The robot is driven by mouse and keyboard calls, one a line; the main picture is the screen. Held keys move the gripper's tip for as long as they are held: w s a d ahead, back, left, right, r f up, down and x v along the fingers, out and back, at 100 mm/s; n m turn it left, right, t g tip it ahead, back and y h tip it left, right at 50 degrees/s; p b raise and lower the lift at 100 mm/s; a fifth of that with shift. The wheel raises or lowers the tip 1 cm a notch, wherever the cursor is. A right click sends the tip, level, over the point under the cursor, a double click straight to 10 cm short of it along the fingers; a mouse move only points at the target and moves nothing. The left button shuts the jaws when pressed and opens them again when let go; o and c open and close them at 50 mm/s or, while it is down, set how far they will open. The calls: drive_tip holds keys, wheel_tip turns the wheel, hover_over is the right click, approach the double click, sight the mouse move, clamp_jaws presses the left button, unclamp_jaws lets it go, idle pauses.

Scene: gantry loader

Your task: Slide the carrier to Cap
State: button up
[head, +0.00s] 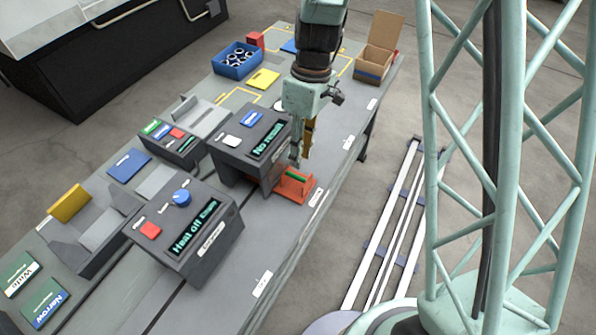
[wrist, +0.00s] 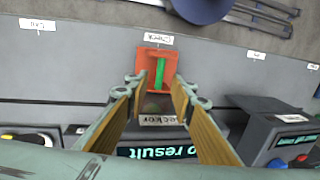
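The carrier (head: 295,187) is an orange-red block with a green strip lying on it. It sits at the front edge of the bench, in front of the checker box with the "No result" display (head: 262,140). In the wrist view the carrier (wrist: 143,72) lies just beyond my fingertips, beside a label that seems to read Check (wrist: 158,38). My gripper (head: 302,156) points down just above and behind the carrier. In the wrist view its two fingers (wrist: 158,88) are apart with nothing held between them. I cannot make out which edge label reads Cap.
Other white labels line the bench front edge, one nearer (head: 262,284) and one farther (head: 347,142). A blue bin (head: 237,60) and open cardboard box (head: 375,68) stand at the far end.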

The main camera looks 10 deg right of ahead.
sight(297, 176)
drive_tip(key=shift+s+a+f+b, duration=0.15)
drive_tip(key=shift+s+f, duration=0.05)
drive_tip(key=shift+f, duration=0.9)
drive_tip(key=shift+s+a+f+b, duration=0.1)
drive_tip(key=shift+s+f, duration=0.05)
drive_tip(key=shift+f, duration=0.9)
drive_tip(key=shift+s+a+f+b, duration=0.15)
drive_tip(key=shift+s+f, duration=0.05)
drive_tip(key=shift+f, duration=0.9)
clamp_jaws()
